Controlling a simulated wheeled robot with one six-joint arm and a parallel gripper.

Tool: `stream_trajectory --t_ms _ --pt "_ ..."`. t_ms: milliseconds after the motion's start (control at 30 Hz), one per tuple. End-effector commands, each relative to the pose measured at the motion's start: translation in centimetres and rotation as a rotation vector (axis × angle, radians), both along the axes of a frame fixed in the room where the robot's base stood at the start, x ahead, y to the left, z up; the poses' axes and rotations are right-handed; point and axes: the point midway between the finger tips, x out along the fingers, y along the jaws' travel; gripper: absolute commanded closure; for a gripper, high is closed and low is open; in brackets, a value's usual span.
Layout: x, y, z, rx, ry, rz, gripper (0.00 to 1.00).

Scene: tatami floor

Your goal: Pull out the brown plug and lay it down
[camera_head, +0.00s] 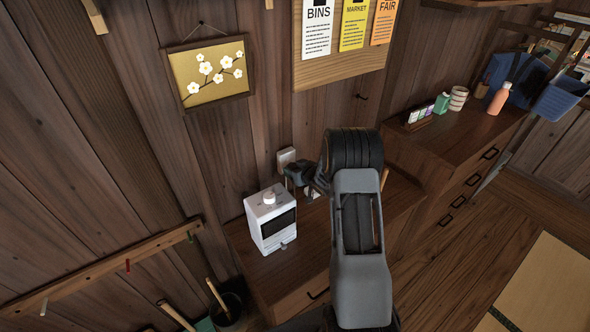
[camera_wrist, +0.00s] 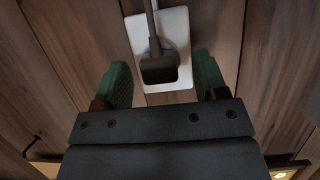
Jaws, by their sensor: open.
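A white wall outlet plate (camera_wrist: 178,22) is on the wood-plank wall in the wrist view. A dark grey-brown plug (camera_wrist: 160,68) sits at it, with its cord (camera_wrist: 151,18) running toward the top of the picture. My gripper (camera_wrist: 162,76) is open, with one green-padded finger on each side of the plug and a visible gap to it. In the head view, the outlet plate (camera_head: 286,157) shows above the cabinet, and my gripper (camera_head: 300,174) is close by it. The plug is hidden there behind my gripper.
A white boxy appliance (camera_head: 268,214) stands on the low wooden cabinet (camera_head: 262,264), just left of my gripper. A higher cabinet (camera_head: 452,150) with a bottle (camera_head: 499,99) and cup is to the right. Part of the low top is hidden by my arm.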

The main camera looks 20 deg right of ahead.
Motion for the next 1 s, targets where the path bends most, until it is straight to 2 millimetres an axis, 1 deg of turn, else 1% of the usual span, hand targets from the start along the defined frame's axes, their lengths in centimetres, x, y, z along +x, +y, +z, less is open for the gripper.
stream_trajectory --t_ms 67,600,767,1000 --pt "-0.01 -0.01 0.00 0.000 0.000 0.000 0.36" --pt "-0.02 -0.01 0.02 0.000 0.000 0.000 0.87" --pt "-0.15 -0.05 0.03 0.000 0.000 0.000 0.88" --pt "-0.90 -0.28 0.00 0.000 0.001 -0.001 0.88"
